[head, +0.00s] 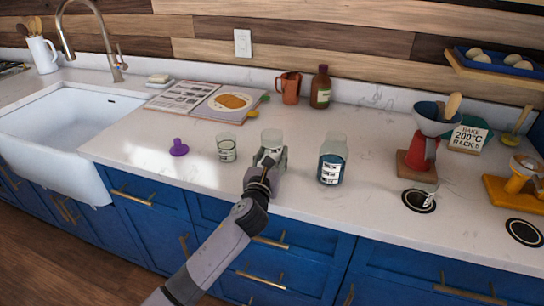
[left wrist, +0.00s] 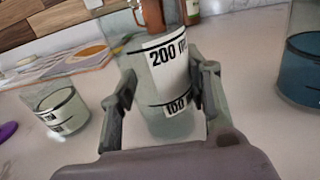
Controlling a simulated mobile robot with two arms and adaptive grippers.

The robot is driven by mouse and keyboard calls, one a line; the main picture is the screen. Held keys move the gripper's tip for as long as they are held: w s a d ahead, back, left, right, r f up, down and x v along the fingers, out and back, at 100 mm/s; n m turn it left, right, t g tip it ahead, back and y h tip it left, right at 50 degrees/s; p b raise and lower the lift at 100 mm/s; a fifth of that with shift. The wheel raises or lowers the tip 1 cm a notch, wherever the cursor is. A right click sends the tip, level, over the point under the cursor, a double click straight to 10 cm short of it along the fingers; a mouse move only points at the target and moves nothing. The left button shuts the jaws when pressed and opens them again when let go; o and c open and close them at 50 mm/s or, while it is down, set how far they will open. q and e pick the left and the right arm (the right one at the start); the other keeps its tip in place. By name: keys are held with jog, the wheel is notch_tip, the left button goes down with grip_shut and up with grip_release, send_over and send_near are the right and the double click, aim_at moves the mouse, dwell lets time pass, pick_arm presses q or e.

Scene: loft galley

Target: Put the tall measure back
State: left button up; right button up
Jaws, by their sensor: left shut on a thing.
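The tall measure (head: 272,138) is a clear glass with a white label reading 200 ml and 100, seen close up in the left wrist view (left wrist: 168,62). It looks upright and empty. My left gripper (head: 268,160) is shut on it, one finger on each side (left wrist: 164,100). I cannot tell whether its base touches the counter. A smaller clear measure (head: 227,150) stands to its left, also in the left wrist view (left wrist: 58,108). A wider vessel of dark blue liquid (head: 331,168) stands to its right. My right gripper is not in view.
Dark round marks lie at the counter's right, one with a small clear thing (head: 428,203) on it, one bare (head: 524,232). A red stand with a blue funnel (head: 420,150) is behind. A purple object (head: 179,148), open book (head: 222,102), copper jug (head: 289,87) and brown bottle (head: 320,90) stand around.

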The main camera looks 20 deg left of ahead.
pick_arm(q)
jog(key=shift+f, duration=0.1)
jog(key=o, duration=1.3)
jog(key=shift+o, duration=0.2)
jog(key=s, duration=0.8)
jog(key=s+d, duration=0.1)
jog(key=s, duration=0.3)
